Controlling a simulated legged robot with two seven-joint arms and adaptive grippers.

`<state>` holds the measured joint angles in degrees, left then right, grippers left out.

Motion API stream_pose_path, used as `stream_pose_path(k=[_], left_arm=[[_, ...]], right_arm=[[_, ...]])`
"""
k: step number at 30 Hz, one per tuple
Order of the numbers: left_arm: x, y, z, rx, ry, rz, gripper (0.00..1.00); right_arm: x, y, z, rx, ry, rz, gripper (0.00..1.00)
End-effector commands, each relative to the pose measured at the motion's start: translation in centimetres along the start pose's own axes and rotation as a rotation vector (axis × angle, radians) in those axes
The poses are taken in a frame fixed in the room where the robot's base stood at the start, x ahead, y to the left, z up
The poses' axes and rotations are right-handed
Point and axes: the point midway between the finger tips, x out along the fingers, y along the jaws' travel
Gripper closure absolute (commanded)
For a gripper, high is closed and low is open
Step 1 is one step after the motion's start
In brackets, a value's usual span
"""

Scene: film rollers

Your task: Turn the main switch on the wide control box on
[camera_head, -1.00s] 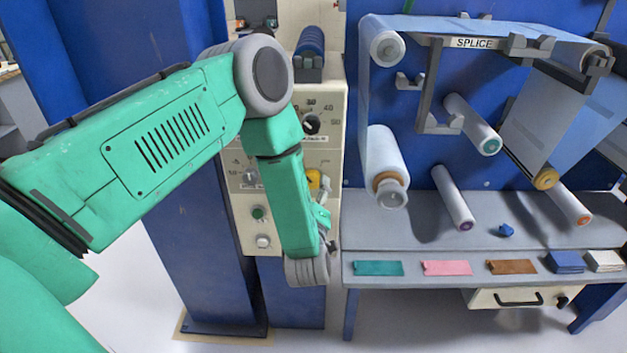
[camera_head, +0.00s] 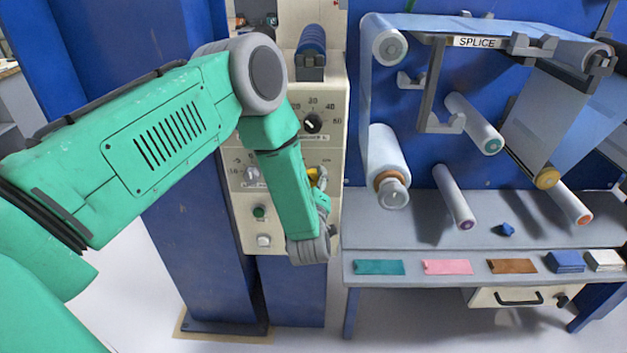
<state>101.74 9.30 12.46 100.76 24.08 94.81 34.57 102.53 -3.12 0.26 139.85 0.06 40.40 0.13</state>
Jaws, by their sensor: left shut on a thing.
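The wide control box (camera_head: 332,120) is a cream panel on a blue post, left of the film rollers. The main switch (camera_head: 317,174) shows as a yellow patch at the right of the panel, mostly hidden behind my left forearm. My left gripper (camera_head: 322,198) is at this yellow patch, shut on the switch. The forearm and wrist cover most of the gripper, so the fingers and the switch's angle are hard to see. My right gripper is not in view.
A black dial (camera_head: 312,123) sits above the switch. A green button (camera_head: 259,212) and a white button (camera_head: 264,240) are lower left on the panel. The roller bench (camera_head: 415,235) stands close on the right of my left wrist, with several rollers above it.

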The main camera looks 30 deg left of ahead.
Motion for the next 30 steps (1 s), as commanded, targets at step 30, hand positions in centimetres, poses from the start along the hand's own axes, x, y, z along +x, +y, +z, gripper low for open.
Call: stream_pose_path(k=[30], left_arm=[[0.30,0.42,-0.32,0.706,0.013,0.003,0.85]], right_arm=[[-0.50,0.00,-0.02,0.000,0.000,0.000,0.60]])
